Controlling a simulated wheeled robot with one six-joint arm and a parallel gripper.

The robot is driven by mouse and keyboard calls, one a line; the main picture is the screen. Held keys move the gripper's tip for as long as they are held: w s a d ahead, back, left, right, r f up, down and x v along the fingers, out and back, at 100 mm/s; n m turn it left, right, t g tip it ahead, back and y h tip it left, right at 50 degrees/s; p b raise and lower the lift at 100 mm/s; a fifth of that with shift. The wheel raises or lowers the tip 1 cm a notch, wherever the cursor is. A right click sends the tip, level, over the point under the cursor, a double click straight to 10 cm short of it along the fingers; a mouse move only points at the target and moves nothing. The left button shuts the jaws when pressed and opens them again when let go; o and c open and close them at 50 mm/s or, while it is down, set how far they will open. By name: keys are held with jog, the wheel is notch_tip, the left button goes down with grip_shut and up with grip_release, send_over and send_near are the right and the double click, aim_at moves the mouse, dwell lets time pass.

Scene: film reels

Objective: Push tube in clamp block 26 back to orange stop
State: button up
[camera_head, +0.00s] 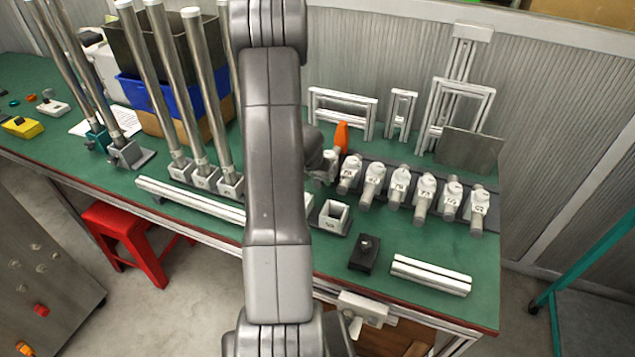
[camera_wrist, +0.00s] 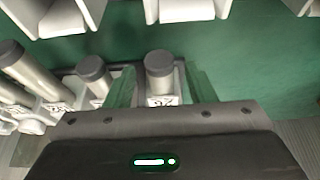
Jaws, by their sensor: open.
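A row of white clamp blocks, each holding a grey tube, stands on a dark strip; the labels are too small to read surely in the head view. The leftmost block (camera_head: 348,174) is by my gripper (camera_head: 322,162). An orange upright piece (camera_head: 341,137) rises behind it. In the wrist view, my gripper's green fingers (camera_wrist: 160,84) are open, one on each side of a dark-capped tube (camera_wrist: 158,64). A clamp label (camera_wrist: 161,101) below that tube is partly readable, perhaps 26. I cannot tell whether the fingers touch the tube. The orange piece does not show there.
Neighbouring capped tubes (camera_wrist: 93,70) stand close on the left in the wrist view. A square white socket (camera_head: 334,216), a black block (camera_head: 364,254) and white rails (camera_head: 431,275) lie in front on the green bench (camera_head: 470,318). Tall tubes (camera_head: 205,75) stand left of my arm.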

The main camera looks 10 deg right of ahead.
jog(key=shift+w+d+f, duration=0.15)
jog(key=shift+w+f, duration=0.05)
jog(key=shift+f, duration=0.35)
grip_shut()
jog(key=shift+w+d+r, duration=0.15)
jog(key=shift+w, duration=0.05)
jog(key=shift+w+d+p, duration=0.55)
jog(key=shift+w+p, duration=0.3)
jog(key=shift+p, duration=0.15)
jog(key=shift+w+d, duration=0.2)
jog(key=shift+w, duration=0.15)
